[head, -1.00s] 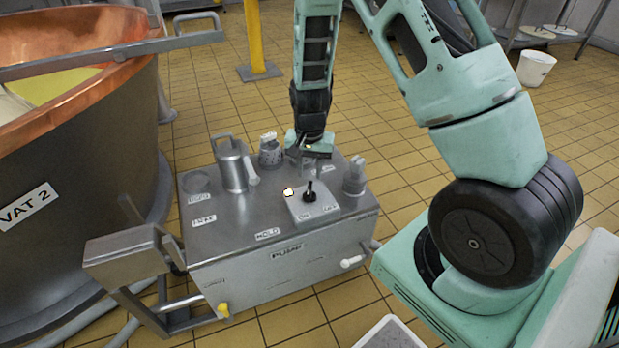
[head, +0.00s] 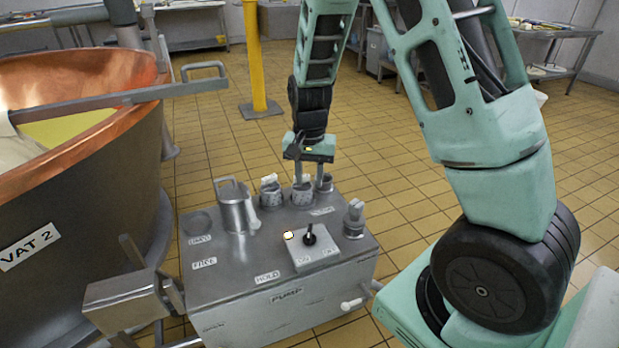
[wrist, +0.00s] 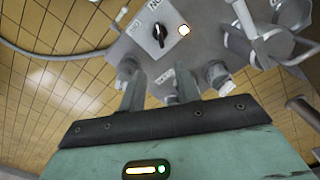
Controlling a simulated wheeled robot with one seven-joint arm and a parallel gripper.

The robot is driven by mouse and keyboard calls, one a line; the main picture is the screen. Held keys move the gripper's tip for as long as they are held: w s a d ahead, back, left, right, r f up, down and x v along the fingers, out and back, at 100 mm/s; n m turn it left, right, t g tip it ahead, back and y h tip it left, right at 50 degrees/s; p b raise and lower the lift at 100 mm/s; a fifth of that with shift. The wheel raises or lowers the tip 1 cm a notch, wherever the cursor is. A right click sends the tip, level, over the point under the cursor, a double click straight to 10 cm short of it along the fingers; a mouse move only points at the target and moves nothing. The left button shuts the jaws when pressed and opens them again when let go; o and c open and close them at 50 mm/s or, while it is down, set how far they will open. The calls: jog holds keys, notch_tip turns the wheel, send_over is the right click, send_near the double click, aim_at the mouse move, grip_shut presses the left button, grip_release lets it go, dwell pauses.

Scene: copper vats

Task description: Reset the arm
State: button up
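My gripper (head: 309,172) hangs pointing down above the back of the grey metal pump box (head: 225,290). In the wrist view its two fingers (wrist: 161,92) stand apart with nothing visible held between them. Several upright fittings stand below and around it, including one (head: 303,194) under the fingers and one (head: 356,212) to the right. In the head view the fingertips overlap the fittings behind, so the exact gap is hard to tell.
A control block with a black knob (head: 310,236) and a lit lamp (head: 289,236) sits on the box. The copper vat (head: 120,95) fills the left side. Tiled floor (head: 405,195) is open behind and right of the box.

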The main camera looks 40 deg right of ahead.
dwell(0.4)
jog(key=s+a+r+n+y, duration=0.1)
jog(key=s+a+r+n, duration=0.25)
jog(key=a, duration=0.55)
jog(key=s+a+r+n, duration=0.3)
jog(key=s+a+n, duration=0.15)
jog(key=a, duration=0.35)
jog(key=s+a+r+n, duration=0.2)
jog(key=s+a+n, duration=0.25)
jog(key=s, duration=0.35)
jog(key=s+a+r+n, duration=0.25)
jog(key=s+n, duration=0.25)
jog(key=s, duration=0.3)
notch_tip(320, 180, up, 14)
jog(key=p, duration=1.4)
jog(key=shift+a+r+p, duration=0.2)
jog(key=shift+a+p, duration=0.05)
jog(key=shift+p, duration=0.05)
